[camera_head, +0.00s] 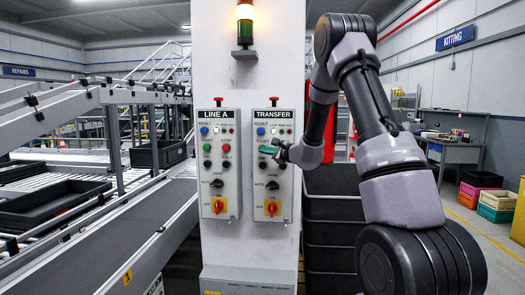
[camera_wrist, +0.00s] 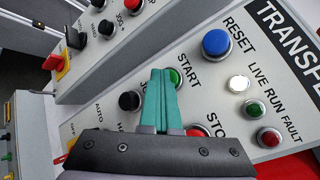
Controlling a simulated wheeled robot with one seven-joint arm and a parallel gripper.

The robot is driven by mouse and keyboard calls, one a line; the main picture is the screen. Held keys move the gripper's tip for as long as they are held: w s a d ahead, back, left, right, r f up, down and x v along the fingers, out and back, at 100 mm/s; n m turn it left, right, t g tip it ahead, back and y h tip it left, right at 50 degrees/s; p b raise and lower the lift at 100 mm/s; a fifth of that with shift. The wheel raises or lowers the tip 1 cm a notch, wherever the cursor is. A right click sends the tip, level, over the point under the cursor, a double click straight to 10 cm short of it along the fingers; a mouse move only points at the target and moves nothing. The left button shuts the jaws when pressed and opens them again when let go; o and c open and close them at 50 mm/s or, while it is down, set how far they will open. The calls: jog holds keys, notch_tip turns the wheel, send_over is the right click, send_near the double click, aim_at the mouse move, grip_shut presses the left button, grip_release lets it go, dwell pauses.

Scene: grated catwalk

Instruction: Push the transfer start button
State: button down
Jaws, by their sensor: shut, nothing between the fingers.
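The TRANSFER panel (camera_head: 287,185) is a grey box on the right of a white column. In the wrist view its green START button (camera_wrist: 177,78) shows just right of my fingertips, partly covered by them. My gripper (camera_wrist: 163,71) has teal fingers, shut together and empty. In the head view my gripper (camera_head: 264,148) is in front of the START button's place and hides it. I cannot tell whether the fingertips touch the button. The red STOP button (camera_wrist: 196,130) is partly hidden by my gripper. The blue RESET button (camera_wrist: 216,43) is clear above.
The LINE A panel (camera_head: 219,180), with similar controls, is close on the left. Black stacked crates (camera_head: 330,215) stand right of the column, and a conveyor (camera_head: 140,235) runs at left.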

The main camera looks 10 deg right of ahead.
jog(key=shift+s+a, duration=0.15)
jog(key=shift+s, duration=0.4)
jog(key=shift+s+a, duration=0.15)
jog(key=shift+s, duration=0.4)
jog(key=shift+s+a, duration=0.25)
jog(key=shift+s, duration=0.55)
jog(key=shift+s+a, duration=0.3)
jog(key=shift+s, duration=0.45)
jog(key=shift+s+a, duration=0.25)
jog(key=shift+s, duration=0.55)
jog(key=s+a+r+n+g+y, duration=0.1)
jog(key=s+a+r+n+g, duration=0.25)
jog(key=s, duration=0.35)
jog(key=s+a+r+n+g+y, duration=0.2)
jog(key=s+a+r+n, duration=0.15)
jog(key=s, duration=0.25)
jog(key=s+a+r+n+g+y, duration=0.1)
jog(key=s+a+r+n+g, duration=0.2)
jog(key=s, duration=0.4)
jog(key=s+d+n+h, duration=0.6)
jog(key=s+d+h, duration=0.4)
jog(key=s+d, duration=0.4)
jog(key=s, duration=0.3)
jog(key=shift+s+d, duration=0.25)
jog(key=shift+s, duration=0.05)
